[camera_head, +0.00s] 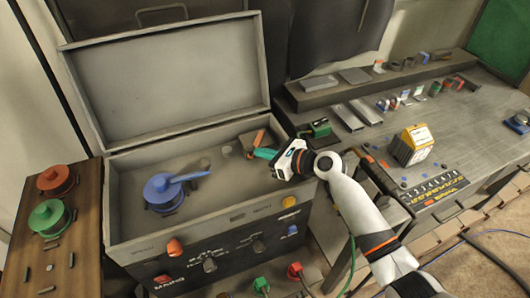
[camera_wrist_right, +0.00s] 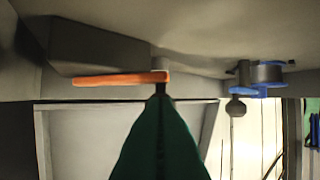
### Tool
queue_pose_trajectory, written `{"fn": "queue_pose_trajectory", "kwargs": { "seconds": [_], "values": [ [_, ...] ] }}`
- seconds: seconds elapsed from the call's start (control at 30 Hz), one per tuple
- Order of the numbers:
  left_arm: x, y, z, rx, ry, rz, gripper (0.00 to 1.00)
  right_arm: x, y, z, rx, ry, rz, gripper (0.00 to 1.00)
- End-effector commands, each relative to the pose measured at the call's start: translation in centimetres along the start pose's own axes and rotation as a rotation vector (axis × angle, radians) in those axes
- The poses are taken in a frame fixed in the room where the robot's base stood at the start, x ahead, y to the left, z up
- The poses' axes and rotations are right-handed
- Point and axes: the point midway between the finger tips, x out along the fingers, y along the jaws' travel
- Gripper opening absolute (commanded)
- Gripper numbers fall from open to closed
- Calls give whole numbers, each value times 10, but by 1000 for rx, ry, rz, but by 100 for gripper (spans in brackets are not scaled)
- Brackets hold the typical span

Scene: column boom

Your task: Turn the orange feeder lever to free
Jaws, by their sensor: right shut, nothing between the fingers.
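The orange feeder lever (camera_head: 259,138) stands by a small grey block inside the open grey box, near its back right. In the right wrist view the lever (camera_wrist_right: 120,79) is a flat orange bar beside a grey block. My right gripper (camera_head: 262,153) reaches in from the right, its teal fingers shut and empty. In the wrist view the shut fingertips (camera_wrist_right: 160,92) are just by the bar's right end; I cannot tell whether they touch it. Any position marking for the lever cannot be read. My left gripper is not in view.
A blue-handled valve (camera_head: 165,190) sits in the box's left half. The box's raised lid (camera_head: 165,75) stands behind. Red (camera_head: 56,180) and green (camera_head: 50,216) round parts rest on a wooden board at left. A cluttered bench (camera_head: 470,120) lies right.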

Motion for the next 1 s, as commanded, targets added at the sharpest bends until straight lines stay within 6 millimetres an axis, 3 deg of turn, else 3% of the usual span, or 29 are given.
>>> {"fn": "queue_pose_trajectory", "kwargs": {
  "seconds": [0.5,1.0],
  "values": [
    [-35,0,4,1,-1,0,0,24,-17,-11,4,1,-1,0],
    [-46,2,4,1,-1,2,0,48,-24,-16,1,0,-1,0]
  ]
}}
